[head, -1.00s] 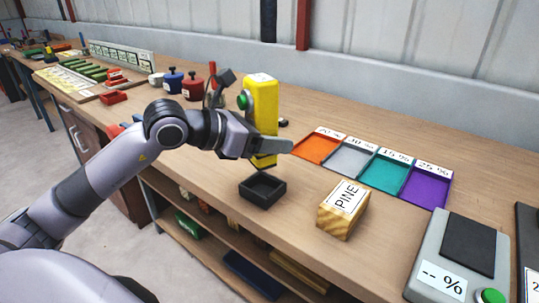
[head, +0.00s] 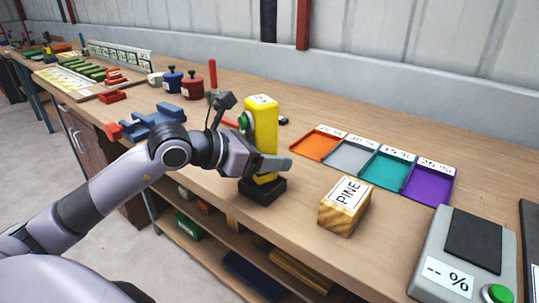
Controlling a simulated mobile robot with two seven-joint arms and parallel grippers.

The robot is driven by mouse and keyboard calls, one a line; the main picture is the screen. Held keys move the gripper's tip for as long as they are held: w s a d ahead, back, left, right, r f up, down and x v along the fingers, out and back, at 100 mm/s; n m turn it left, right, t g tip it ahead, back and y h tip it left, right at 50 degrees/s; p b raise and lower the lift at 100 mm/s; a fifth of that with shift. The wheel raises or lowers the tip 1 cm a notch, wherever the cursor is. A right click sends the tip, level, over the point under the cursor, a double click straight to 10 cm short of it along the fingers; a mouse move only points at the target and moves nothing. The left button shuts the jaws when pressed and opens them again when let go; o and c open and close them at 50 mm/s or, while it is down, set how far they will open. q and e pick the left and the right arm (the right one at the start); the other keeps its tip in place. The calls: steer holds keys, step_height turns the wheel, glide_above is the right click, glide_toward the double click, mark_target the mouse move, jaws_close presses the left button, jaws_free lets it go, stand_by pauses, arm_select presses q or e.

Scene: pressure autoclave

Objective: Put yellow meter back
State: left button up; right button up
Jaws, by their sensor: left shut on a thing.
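The yellow meter (head: 263,123), an upright block with a green button on its left side, is held by my left gripper (head: 273,165). The gripper is shut on its lower part. The meter's bottom end is at the small black open-topped holder (head: 262,193) near the bench's front edge. The meter looks upright and over or in the holder; the gripper hides part of the join, so I cannot tell how deep it sits. My right gripper is not in view.
A wood block labelled PINE (head: 343,206) stands right of the holder. Coloured trays (head: 428,186) lie behind it, and a grey device with a "-- %" display (head: 464,255) is at the right. A blue fixture (head: 155,122) lies behind my left arm.

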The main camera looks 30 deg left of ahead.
arm_select(q)
steer(key=o, duration=1.3)
steer(key=shift+o, duration=0.2)
steer(key=shift+r+p, duration=0.45)
steer(key=shift+p, duration=0.1)
steer(key=shift+r+p, duration=0.45)
steer(key=shift+p, duration=0.05)
steer(key=s, duration=0.1)
steer(key=s+a+b, duration=0.1)
steer(key=shift+s+a+r, duration=0.15)
steer(key=shift+s+r, duration=0.05)
steer(key=shift+s, duration=0.1)
steer(key=b+v, duration=0.2)
steer(key=v, duration=0.7)
